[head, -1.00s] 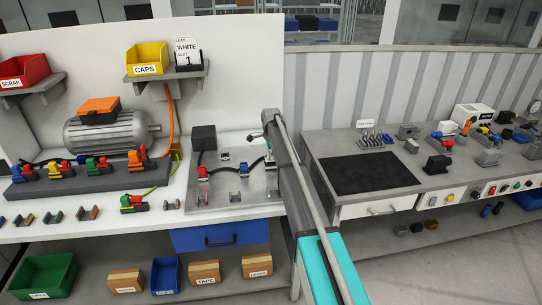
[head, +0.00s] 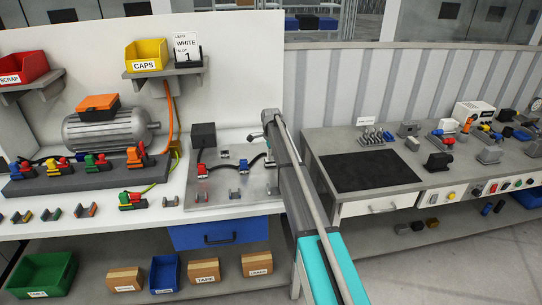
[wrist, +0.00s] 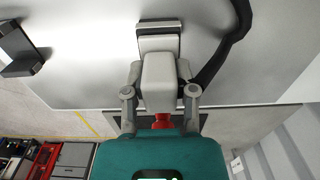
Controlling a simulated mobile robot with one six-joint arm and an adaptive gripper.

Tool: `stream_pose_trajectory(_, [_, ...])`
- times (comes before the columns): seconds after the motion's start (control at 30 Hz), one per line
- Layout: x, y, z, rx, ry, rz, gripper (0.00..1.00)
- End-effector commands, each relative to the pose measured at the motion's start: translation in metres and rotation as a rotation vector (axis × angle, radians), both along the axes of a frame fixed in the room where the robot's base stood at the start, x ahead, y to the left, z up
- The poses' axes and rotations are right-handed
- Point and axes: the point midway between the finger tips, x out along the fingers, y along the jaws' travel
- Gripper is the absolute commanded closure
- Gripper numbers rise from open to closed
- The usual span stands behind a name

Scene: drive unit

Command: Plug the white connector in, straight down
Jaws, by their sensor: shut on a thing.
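The white connector (wrist: 160,82) is between the two fingers of my gripper (wrist: 160,98) in the wrist view. The gripper is shut on it. A red part (wrist: 162,121) shows between the connector and the gripper body. A grey socket piece (wrist: 160,26) on the metal plate lies directly beyond the connector. I cannot tell whether the connector touches it or sits in it. A black cable (wrist: 232,38) curves along the right side. In the head view my arm hides most of the gripper and the connector.
The metal plate (head: 215,203) carries a black box (head: 203,136), a red-topped connector (head: 202,170) and a blue one (head: 244,169). A dark bracket (wrist: 18,50) stands left in the wrist view. A sign (head: 186,48) reads lead white, slot 1.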

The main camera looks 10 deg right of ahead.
Motion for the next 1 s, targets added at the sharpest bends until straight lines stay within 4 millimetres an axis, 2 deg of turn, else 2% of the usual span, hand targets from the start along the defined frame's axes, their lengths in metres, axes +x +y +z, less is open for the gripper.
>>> stream_pose_trajectory(0.4, [-0.0005,0.0000,-0.0024,0.000,0.001,0.000,1.00])
stream_pose_trajectory(0.43, [-0.0005,0.0000,-0.0018,0.000,0.001,0.000,0.59])
stream_pose_trajectory(0.6, [-0.0005,0.0000,-0.0016,0.000,0.001,0.000,0.27])
stream_pose_trajectory(0.63, [-0.0004,0.0000,-0.0016,0.000,0.001,0.000,0.24])
stream_pose_trajectory(1.0, [-0.0002,0.0000,-0.0007,0.000,0.000,0.000,0.24])
